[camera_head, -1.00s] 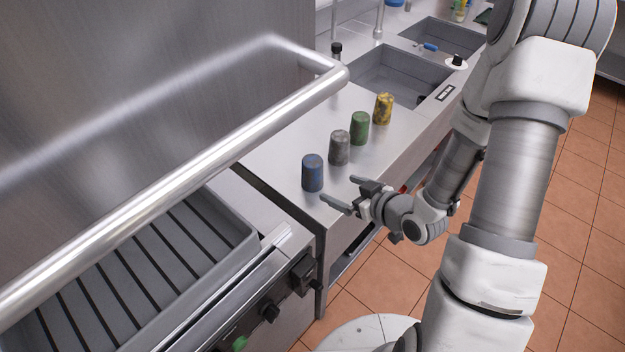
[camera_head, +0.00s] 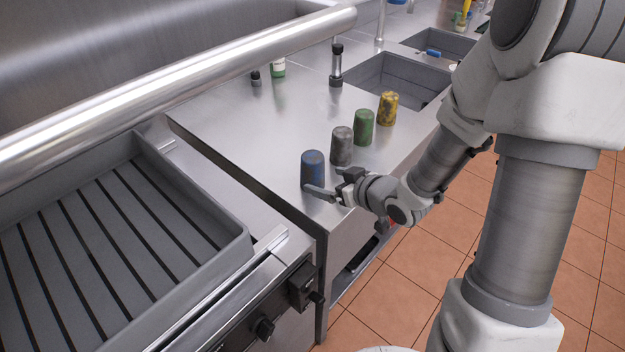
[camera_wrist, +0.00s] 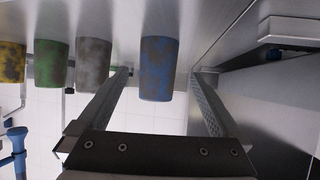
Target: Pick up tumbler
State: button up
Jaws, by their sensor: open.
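Several tumblers stand in a row on the steel counter: a blue one (camera_head: 313,168), a grey one (camera_head: 342,146), a green one (camera_head: 364,127) and a yellow one (camera_head: 387,107). My gripper (camera_head: 325,182) is open and low at the counter's front edge, close by the blue tumbler. In the wrist view the blue tumbler (camera_wrist: 158,68) is between the two open fingers (camera_wrist: 160,100), ahead of them, with clear room on both sides. The grey tumbler (camera_wrist: 93,62) is just outside the left finger.
The slatted grill (camera_head: 100,250) with its thick steel bar (camera_head: 200,70) is at the left. A sink (camera_head: 395,80) and small bottles (camera_head: 336,65) are farther back. The counter (camera_head: 240,125) behind the tumblers is mostly clear.

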aim_at(319, 157)
jog(key=shift+r+b+x, duration=0.15)
jog(key=shift+b+x, duration=0.4)
jog(key=shift+x, duration=1.25)
jog(key=shift+r+b+x, duration=0.1)
jog(key=shift+b+x, duration=0.45)
jog(key=shift+x, duration=1.2)
jog(key=shift+w, duration=0.15)
jog(key=c, duration=1.3)
jog(key=shift+c, duration=0.2)
jog(key=shift+r, duration=0.45)
jog(key=r+p, duration=0.1)
jog(key=r, duration=0.1)
jog(key=d+r, duration=0.1)
jog(key=r, duration=0.1)
jog(key=shift+w+p, duration=0.1)
jog(key=shift+p, duration=0.3)
jog(key=w+d+r+p, duration=0.1)
jog(key=d+r+p, duration=0.2)
jog(key=d+r, duration=0.3)
jog(key=d, duration=0.4)
jog(key=shift+w+d+p, duration=0.3)
jog(key=shift+w+p, duration=0.1)
jog(key=shift+r, duration=0.15)
